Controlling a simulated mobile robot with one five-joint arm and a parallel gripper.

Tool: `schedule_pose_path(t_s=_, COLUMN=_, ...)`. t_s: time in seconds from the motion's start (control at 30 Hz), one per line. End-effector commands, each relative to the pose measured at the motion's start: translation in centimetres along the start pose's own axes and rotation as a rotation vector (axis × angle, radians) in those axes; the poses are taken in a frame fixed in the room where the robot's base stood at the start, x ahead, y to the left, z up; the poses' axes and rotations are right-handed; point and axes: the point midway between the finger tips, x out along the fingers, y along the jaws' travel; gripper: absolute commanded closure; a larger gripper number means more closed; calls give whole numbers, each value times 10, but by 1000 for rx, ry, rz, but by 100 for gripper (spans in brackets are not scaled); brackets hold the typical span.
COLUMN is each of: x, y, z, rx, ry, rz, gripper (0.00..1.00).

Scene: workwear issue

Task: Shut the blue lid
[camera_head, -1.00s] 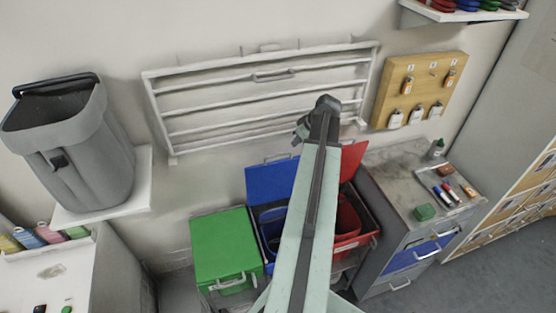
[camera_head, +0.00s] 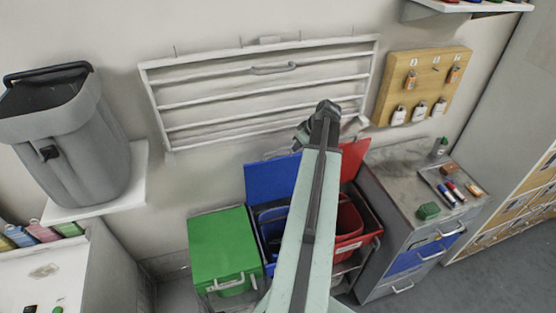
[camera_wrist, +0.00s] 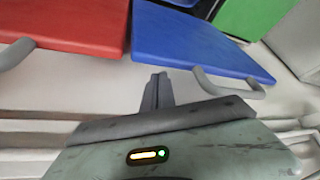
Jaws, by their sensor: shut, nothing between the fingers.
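The blue lid (camera_head: 270,181) stands open and upright at the back of its bin, near the wall. In the wrist view the blue lid (camera_wrist: 195,42) fills the upper right, with its grey handle (camera_wrist: 228,84) on the near edge. My gripper (camera_head: 301,137) is at the end of the raised arm, just above and beyond the blue lid. In the wrist view my gripper (camera_wrist: 158,77) is shut and empty, its tips by the lid's corner near the red lid. I cannot tell whether they touch. My arm hides part of the blue bin (camera_head: 272,229).
The red lid (camera_head: 354,158) also stands open, right of the blue one. The green lid (camera_head: 222,247) is closed on the left. A wall rack (camera_head: 262,87) is behind my gripper. A grey cabinet (camera_head: 388,195) stands close on the right.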

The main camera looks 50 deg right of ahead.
Motion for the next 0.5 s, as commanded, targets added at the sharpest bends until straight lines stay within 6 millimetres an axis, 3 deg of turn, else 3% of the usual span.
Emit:
schedule_pose_path(t_s=0.17, x=11, y=0, z=6, rx=0, ry=0, rz=0, gripper=100)
schedule_pose_path(t_s=0.5, x=10, y=0, z=6, rx=1, ry=0, rz=0, gripper=100)
